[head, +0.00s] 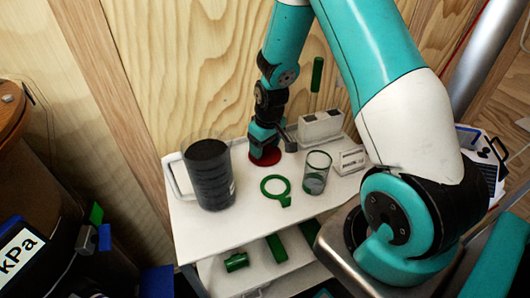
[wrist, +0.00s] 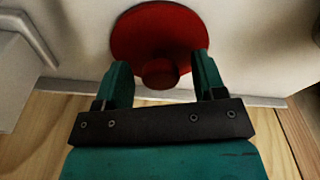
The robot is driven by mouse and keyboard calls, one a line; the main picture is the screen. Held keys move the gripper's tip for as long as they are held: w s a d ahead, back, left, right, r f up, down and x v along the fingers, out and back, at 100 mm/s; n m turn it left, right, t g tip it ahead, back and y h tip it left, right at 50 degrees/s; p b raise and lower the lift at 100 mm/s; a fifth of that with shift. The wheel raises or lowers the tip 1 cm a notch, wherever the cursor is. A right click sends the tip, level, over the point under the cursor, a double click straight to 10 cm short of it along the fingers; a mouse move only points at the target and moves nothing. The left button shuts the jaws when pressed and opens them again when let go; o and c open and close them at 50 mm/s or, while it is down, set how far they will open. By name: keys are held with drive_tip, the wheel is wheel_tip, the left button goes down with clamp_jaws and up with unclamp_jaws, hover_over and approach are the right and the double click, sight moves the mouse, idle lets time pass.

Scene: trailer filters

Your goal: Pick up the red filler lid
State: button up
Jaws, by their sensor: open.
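The red filler lid (head: 266,157) lies on the white top of the cart, near its back edge. In the wrist view the lid (wrist: 150,35) is a red disc with a round knob (wrist: 160,73) standing up from it. My gripper (wrist: 160,65) is open, with one finger on each side of the knob and a gap to it on both sides. In the head view my gripper (head: 264,146) is over the lid and hides part of it. I cannot tell whether the fingertips touch the disc.
On the cart top (head: 235,222), a dark pitcher (head: 208,175) stands left of the lid. A green ring with a handle (head: 275,187) and a clear cup (head: 316,173) are in front and to the right. A white box (head: 321,127) stands behind right, and a wooden wall (head: 200,70) rises behind.

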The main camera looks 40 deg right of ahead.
drive_tip(key=c, duration=1)
